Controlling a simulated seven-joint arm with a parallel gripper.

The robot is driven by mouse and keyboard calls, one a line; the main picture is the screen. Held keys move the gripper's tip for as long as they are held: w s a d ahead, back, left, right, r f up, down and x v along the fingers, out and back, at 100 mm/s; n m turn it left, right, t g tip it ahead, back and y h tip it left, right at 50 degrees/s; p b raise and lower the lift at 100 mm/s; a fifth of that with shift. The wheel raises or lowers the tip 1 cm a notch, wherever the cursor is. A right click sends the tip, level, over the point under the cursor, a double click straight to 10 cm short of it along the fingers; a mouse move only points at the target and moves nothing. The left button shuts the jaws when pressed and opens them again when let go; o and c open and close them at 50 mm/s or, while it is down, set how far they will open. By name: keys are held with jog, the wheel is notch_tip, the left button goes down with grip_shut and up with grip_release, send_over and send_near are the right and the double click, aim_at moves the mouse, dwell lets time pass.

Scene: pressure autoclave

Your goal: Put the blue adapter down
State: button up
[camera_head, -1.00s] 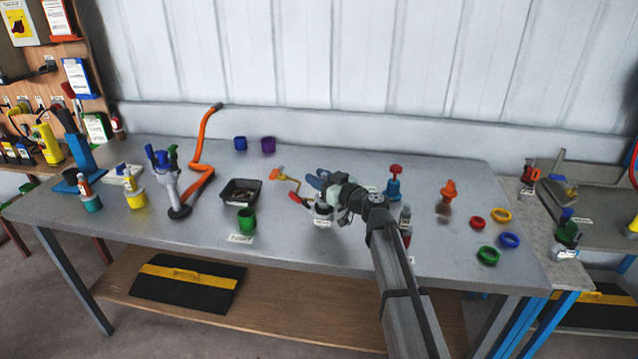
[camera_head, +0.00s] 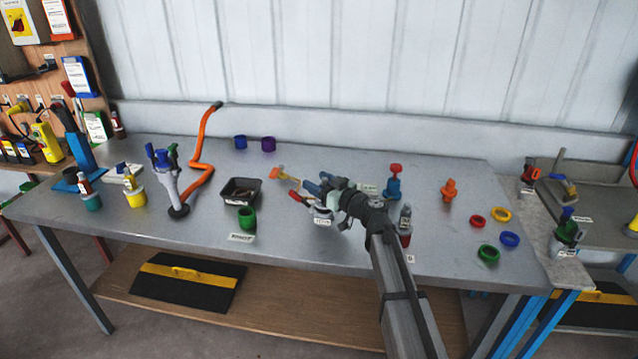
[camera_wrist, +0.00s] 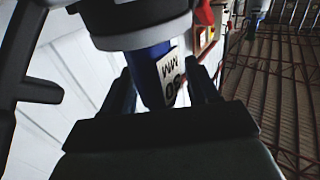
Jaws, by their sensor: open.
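The blue adapter (camera_wrist: 152,75) shows in the wrist view as a blue cylinder with a white label. It lies between the two dark fingers of my gripper (camera_wrist: 163,90), which stand apart on either side of it. A pale grey collar (camera_wrist: 140,28) meets its end at the top of that view. In the head view my gripper (camera_head: 328,196) is low over the middle of the table, at a grey-white cup (camera_head: 322,214) with a label. Blue shows by the fingers there, but the adapter's seat is partly hidden by my gripper.
A blue piece with a red top (camera_head: 394,184) and a grey bottle (camera_head: 405,218) stand close right. Coloured rings, including a green one (camera_head: 489,253), lie farther right.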

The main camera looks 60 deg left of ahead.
jog(key=shift+r, duration=0.2)
jog(key=shift+d+r, duration=0.1)
jog(key=shift+d, duration=0.15)
jog(key=w+d, duration=0.1)
jog(key=d, duration=1)
jog(key=shift+w+d, duration=0.2)
jog(key=shift+w, duration=0.2)
